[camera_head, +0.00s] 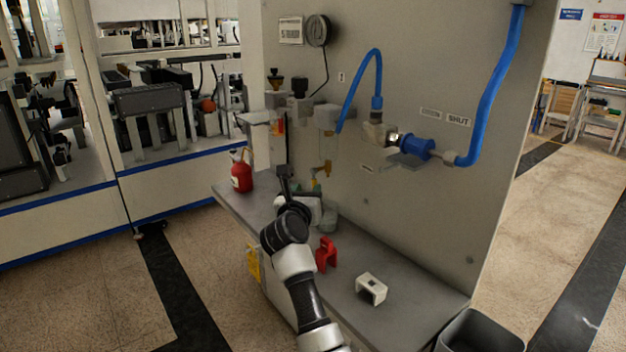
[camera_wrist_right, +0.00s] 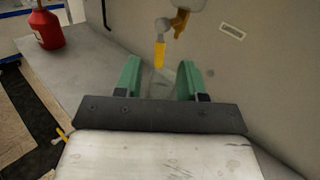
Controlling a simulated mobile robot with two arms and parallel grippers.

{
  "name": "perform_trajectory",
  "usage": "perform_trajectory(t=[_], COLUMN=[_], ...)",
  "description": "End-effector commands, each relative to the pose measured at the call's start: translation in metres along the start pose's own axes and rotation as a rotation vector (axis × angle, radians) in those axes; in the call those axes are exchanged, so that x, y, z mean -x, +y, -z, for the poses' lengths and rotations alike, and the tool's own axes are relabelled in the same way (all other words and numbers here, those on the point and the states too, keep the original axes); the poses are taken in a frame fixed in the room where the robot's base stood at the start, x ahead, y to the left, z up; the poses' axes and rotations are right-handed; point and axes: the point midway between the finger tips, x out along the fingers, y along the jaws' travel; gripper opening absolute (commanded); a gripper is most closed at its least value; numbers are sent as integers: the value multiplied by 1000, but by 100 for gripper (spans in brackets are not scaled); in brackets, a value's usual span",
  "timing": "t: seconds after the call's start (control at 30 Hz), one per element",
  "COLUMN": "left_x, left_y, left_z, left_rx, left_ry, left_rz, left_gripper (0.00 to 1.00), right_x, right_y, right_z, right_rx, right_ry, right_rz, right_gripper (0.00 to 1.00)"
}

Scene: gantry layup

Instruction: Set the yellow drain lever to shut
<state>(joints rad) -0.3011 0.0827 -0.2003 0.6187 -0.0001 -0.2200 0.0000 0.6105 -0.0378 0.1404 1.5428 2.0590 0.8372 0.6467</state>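The yellow drain lever (camera_wrist_right: 160,55) hangs down from a pale valve body next to a brass fitting in the right wrist view. The lever (camera_head: 314,182) shows small in the head view, below the filter bowl on the panel. My right gripper (camera_wrist_right: 160,80) is open, with its green fingers apart and nothing held between them. The lever lies beyond the fingertips, in line with the gap, and appears apart from them. In the head view my right gripper (camera_head: 298,188) is partly hidden by its own wrist. My left gripper is not in view.
A clear jar (camera_head: 330,215) stands on the shelf (camera_head: 400,300) below the drain. A red bottle (camera_head: 241,177) stands at left; a red bracket (camera_head: 326,254) and a white block (camera_head: 371,288) lie nearer. A blue hose (camera_head: 490,90) and blue valve (camera_head: 416,147) are at right.

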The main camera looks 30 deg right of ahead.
Motion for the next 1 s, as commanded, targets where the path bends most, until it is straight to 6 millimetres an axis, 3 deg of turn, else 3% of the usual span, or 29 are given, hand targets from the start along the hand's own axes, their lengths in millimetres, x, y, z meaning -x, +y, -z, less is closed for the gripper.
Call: perform_trajectory(t=[0.1,0.33,0.5,0.8,1.0], left_x=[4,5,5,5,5], left_y=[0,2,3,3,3], left_z=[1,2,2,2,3], left_rx=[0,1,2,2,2], left_ry=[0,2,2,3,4], left_rz=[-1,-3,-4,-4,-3], left_gripper=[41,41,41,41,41], right_x=[-26,-58,-68,-70,-70], right_y=[-1,0,-1,0,0], right_z=[-2,-1,0,0,0], right_rx=[5,4,3,3,3], right_ry=[-1,-2,-2,-1,-2], right_rz=[3,1,1,1,0], right_gripper=[40,40,40,40,9])
